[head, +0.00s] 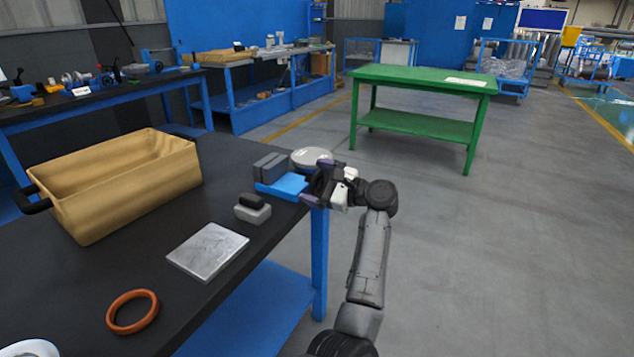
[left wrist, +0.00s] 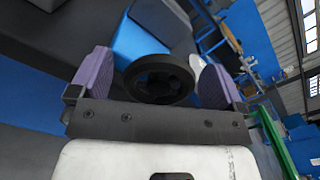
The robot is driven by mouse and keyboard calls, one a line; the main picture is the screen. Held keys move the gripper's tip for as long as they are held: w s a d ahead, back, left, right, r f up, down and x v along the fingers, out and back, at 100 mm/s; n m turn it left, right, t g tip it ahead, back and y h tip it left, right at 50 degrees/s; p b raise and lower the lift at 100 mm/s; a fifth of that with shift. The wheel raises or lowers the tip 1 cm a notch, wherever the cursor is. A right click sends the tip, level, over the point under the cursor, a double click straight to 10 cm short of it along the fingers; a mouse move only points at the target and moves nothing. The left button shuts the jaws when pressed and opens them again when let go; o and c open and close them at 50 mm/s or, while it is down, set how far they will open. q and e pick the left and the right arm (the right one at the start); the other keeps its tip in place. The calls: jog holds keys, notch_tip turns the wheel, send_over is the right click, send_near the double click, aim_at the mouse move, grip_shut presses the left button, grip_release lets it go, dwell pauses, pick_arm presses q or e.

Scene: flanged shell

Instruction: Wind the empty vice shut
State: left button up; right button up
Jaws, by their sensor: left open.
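The vice (head: 288,187) has a blue body and grey jaws (head: 268,167), and stands near the right edge of the black bench. Its jaws look empty; I cannot tell how wide the gap between them is. In the left wrist view its black round handwheel (left wrist: 160,78) sits at the end of the blue body. My left gripper (head: 322,184) is at the vice's right end, just past the bench edge. It is open, with its purple fingers on either side of the handwheel; contact is not clear. In the head view the gripper hides most of the wheel. My right gripper is not in view.
A round grey-topped part (head: 311,157) stands just behind the vice. A grey block with a black top (head: 253,209), a metal plate (head: 207,251), an orange ring (head: 132,311) and a tan bin (head: 120,185) are on the bench. A green table (head: 422,78) stands beyond open floor.

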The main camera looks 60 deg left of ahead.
pick_arm(q)
jog(key=shift+d, duration=0.1)
jog(key=shift+w+d+r+p, duration=0.1)
jog(key=shift+w+d+p, duration=0.15)
jog(key=shift+d+p, duration=0.1)
jog(key=p+v, duration=0.4)
jog(key=v, duration=0.8)
jog(key=shift+w+d+p, duration=0.15)
jog(key=shift+d+p, duration=0.15)
jog(key=shift+d, duration=0.05)
